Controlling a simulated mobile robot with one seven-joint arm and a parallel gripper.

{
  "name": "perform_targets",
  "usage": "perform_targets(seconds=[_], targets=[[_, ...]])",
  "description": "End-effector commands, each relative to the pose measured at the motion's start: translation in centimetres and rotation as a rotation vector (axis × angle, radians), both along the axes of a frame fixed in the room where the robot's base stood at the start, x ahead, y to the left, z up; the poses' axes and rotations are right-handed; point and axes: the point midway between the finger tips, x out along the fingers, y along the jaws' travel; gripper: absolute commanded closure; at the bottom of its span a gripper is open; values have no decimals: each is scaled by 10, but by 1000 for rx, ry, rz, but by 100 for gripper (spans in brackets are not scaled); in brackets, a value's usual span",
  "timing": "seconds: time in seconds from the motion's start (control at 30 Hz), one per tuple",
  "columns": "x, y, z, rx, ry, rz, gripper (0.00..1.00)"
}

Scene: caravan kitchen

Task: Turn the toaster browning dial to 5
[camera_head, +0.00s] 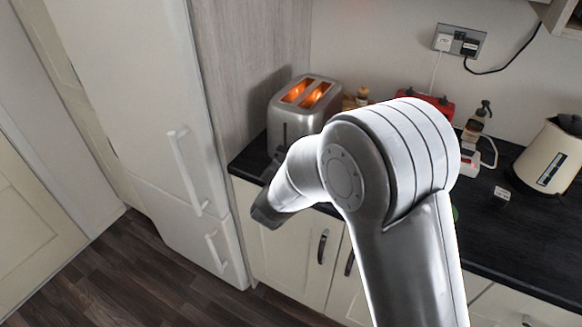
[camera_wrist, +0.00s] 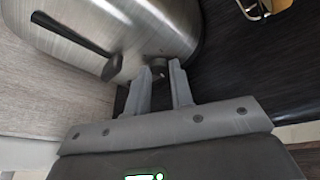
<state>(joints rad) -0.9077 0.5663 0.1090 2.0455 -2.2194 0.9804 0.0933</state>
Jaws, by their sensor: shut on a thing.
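The silver toaster (camera_head: 303,108) stands at the left end of the dark worktop, with its two slots glowing orange. In the wrist view the toaster's brushed metal end (camera_wrist: 130,30) fills the upper left, with a dark lever slot (camera_wrist: 80,38). The browning dial (camera_wrist: 158,68) is a small dark knob low on that end. My gripper (camera_wrist: 165,75) is shut on the dial, one finger on each side of it. The dial's numbers and pointer cannot be made out. In the head view my arm hides the gripper and the dial.
A cream kettle (camera_head: 550,158) stands at the right of the worktop (camera_head: 500,225). A pump bottle (camera_head: 477,120) and a red item (camera_head: 430,103) are at the back. The tall white fridge (camera_head: 150,100) is left of the toaster.

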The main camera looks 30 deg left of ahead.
Motion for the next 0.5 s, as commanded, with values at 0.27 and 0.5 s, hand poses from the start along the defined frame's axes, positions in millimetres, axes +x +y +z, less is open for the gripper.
perform_targets(seconds=[0.27, 0.5], targets=[[0, 0, 0, 0, 0, 1, 100], [0, 0, 0, 0, 0, 0, 65]])
